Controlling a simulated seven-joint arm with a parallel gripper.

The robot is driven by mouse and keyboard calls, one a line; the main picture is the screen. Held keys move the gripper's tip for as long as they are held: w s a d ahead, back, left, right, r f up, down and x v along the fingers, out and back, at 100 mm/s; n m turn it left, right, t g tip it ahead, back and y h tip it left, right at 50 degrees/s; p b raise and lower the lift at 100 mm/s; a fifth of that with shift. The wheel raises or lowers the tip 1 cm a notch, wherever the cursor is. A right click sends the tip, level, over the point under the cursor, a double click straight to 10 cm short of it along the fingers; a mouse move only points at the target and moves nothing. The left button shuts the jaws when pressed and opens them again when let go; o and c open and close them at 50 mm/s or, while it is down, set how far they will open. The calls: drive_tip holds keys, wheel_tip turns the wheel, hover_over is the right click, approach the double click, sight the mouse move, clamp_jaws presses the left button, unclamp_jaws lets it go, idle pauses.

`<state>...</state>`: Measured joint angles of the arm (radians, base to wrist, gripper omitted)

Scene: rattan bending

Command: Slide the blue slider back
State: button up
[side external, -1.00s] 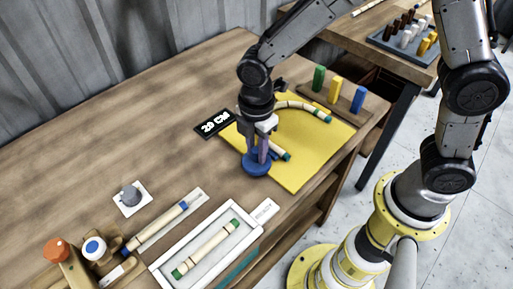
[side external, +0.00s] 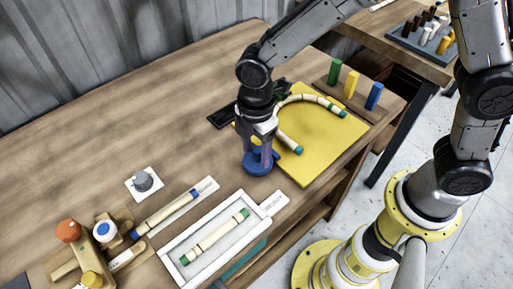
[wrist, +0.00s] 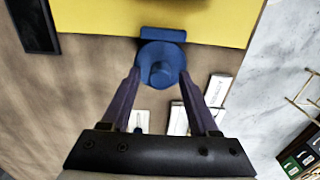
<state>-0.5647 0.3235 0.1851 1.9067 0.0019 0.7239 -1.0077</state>
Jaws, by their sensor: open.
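The blue slider (side external: 259,163), a round blue piece with a knob, stands at the near-left edge of the yellow mat (side external: 330,150). In the wrist view the blue slider (wrist: 160,62) shows its disc, knob and a short bar lying toward the yellow mat (wrist: 165,17). My gripper (side external: 262,152) is low over it, pointing down. In the wrist view my gripper (wrist: 160,75) is open, with one finger on each side of the disc. Whether the fingers touch it I cannot tell. A curved rattan piece (side external: 317,98) with green ends lies on the mat.
A dark display (side external: 222,116) lies left of the mat, partly behind my gripper. Green, yellow and blue blocks (side external: 350,86) stand behind the mat. The left tabletop is clear.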

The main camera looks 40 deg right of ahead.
sight(256, 149)
wheel_tip(256, 149, up, 14)
idle(0.6)
drive_tip(key=shift+d+f, duration=0.1)
drive_tip(key=s+d+r+m+t, duration=0.2)
drive_tip(key=s+d+r+m, duration=0.15)
drive_tip(key=d, duration=0.35)
drive_tip(key=s+d+r+m+t, duration=0.1)
drive_tip(key=s+d+r+m, duration=0.1)
drive_tip(key=d+r, duration=0.4)
drive_tip(key=s+d+f+m+t, duration=0.2)
drive_tip(key=s+d+f+m, duration=0.4)
drive_tip(key=s+m, duration=0.5)
drive_tip(key=shift+d+f+m+t, duration=0.3)
drive_tip(key=shift+d+m, duration=0.45)
drive_tip(key=shift+d, duration=0.05)
